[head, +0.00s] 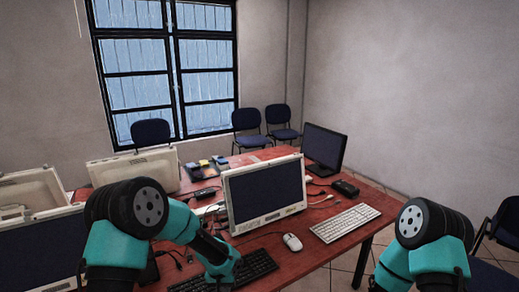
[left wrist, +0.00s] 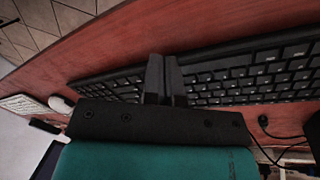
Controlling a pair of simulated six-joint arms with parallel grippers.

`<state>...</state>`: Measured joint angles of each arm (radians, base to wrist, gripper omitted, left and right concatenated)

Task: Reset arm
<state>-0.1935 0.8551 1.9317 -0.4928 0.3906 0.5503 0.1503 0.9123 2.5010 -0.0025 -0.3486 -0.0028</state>
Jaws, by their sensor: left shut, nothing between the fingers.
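My left arm reaches over the red desk (head: 318,258) from the left in the head view. In the left wrist view my left gripper (left wrist: 163,68) is shut and empty, its two dark fingers together in front of a black keyboard (left wrist: 225,82). The keyboard also shows in the head view (head: 258,265), partly hidden by my left arm. I cannot tell whether the fingertips touch it. My right arm shows at the lower right of the head view, but its gripper is out of view.
A white monitor (head: 264,192) stands mid-desk. A white mouse (head: 292,242) and white keyboard (head: 345,222) lie to its right, with a black monitor (head: 323,148) behind. Loose cables (head: 318,199) lie around them. Dark chairs (head: 247,122) stand by the window. Bare desk shows right of the black keyboard.

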